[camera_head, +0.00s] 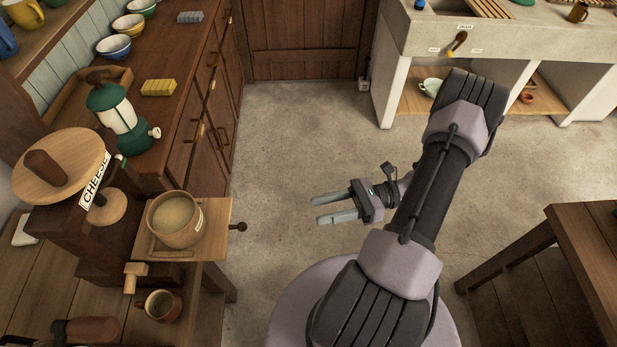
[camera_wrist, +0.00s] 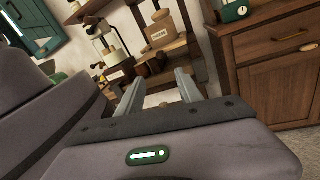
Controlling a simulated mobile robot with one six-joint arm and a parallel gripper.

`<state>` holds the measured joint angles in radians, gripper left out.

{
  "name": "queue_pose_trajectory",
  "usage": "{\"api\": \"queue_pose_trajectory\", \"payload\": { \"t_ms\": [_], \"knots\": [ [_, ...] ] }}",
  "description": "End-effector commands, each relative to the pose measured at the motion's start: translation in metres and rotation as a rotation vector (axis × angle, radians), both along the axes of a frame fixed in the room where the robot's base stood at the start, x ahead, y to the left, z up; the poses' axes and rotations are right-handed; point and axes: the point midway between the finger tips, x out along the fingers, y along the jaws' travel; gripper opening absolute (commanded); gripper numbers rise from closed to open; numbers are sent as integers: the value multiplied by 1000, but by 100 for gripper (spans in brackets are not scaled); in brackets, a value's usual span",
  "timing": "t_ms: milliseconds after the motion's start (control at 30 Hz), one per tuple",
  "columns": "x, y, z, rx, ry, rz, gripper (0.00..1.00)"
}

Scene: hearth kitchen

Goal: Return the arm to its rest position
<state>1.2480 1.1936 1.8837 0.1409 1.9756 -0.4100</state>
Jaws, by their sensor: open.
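My gripper (camera_head: 334,207) is open and empty, its two pale fingers pointing left over bare floor in the head view. My arm rises from my base at the bottom and bends at an elbow toward the upper right, with the wrist folded back to the left. In the wrist view the two fingers of my gripper (camera_wrist: 160,90) stand apart with nothing between them. Part of my arm fills the left and bottom of that view.
A wooden stand with a tan crock (camera_head: 177,220) and a brown mug (camera_head: 162,305) is at left. A wooden table (camera_head: 590,260) is at right, a stone sink (camera_head: 500,38) behind. The floor (camera_head: 290,150) between is clear.

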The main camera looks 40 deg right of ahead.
Motion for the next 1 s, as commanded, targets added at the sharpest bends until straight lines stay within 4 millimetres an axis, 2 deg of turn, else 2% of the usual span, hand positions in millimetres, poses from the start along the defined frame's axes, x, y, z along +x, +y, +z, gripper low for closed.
{"api": "queue_pose_trajectory", "payload": {
  "t_ms": [100, 167, 267, 367, 500, 600, 700, 800, 900, 1000],
  "knots": [
    [1, 1, 2, -8, -2, 8, 43],
    [4, 4, 10, -55, -7, 54, 43],
    [15, 24, 45, -264, -42, 252, 43],
    [23, 59, 88, -571, -129, 516, 43],
    [21, 107, 141, -1011, -339, 805, 43],
    [15, 137, 175, -1313, -558, 932, 43],
    [7, 162, 204, -1559, -801, 973, 43],
    [0, 180, 225, -1721, -1006, 954, 43],
    [-5, 189, 238, -1804, -1130, 923, 43],
    [-6, 191, 242, -1832, -1171, 907, 43]
  ]
}}
